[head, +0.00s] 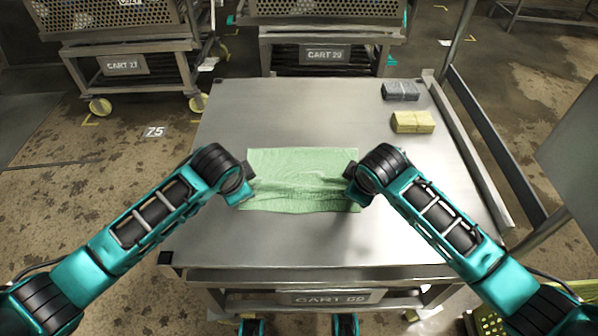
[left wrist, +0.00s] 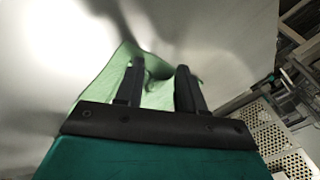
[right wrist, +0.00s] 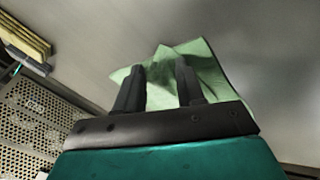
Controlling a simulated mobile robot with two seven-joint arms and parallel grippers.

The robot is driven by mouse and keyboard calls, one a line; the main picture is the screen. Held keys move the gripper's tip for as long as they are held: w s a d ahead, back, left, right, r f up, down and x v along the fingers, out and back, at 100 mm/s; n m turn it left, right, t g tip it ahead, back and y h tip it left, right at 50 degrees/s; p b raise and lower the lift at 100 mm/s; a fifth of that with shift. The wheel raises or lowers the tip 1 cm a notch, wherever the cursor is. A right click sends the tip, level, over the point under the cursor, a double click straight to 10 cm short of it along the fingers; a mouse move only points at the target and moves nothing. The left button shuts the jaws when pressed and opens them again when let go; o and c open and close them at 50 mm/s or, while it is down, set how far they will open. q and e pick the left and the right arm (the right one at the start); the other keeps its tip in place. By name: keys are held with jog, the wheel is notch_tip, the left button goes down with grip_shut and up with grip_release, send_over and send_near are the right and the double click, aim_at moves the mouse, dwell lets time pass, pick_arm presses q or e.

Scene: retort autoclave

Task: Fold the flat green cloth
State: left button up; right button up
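The green cloth (head: 300,163) lies near the middle of the steel table, with a rumpled ridge running across it between my grippers. My left gripper (head: 248,180) is at its left side and my right gripper (head: 351,178) at its right side. In the left wrist view the fingers (left wrist: 160,68) stand apart, with raised, creased cloth (left wrist: 110,76) at and between them. In the right wrist view the fingers (right wrist: 159,68) also stand apart, with bunched cloth (right wrist: 207,66) between and beyond them. Both grippers look open; the exact fingertip contact is hidden.
A raised rail (head: 470,150) runs along the right edge. Carts (head: 125,65) stand behind the table. The table around the green cloth is clear.

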pick_arm(q)
jog(key=shift+o, duration=0.4)
jog(key=shift+s+f, duration=0.1)
pick_arm(e)
jog(key=shift+o, duration=0.4)
jog(key=shift+s+f, duration=0.1)
pick_arm(q)
jog(key=shift+r, duration=0.2)
pick_arm(e)
jog(key=shift+s+r, duration=0.1)
jog(key=shift+r, duration=0.1)
pick_arm(q)
jog(key=s+v, duration=0.1)
jog(key=v, duration=0.9)
pick_arm(e)
jog(key=v, duration=1)
jog(key=shift+s, duration=0.5)
pick_arm(q)
jog(key=shift+c, duration=0.3)
pick_arm(e)
jog(key=shift+c, duration=0.3)
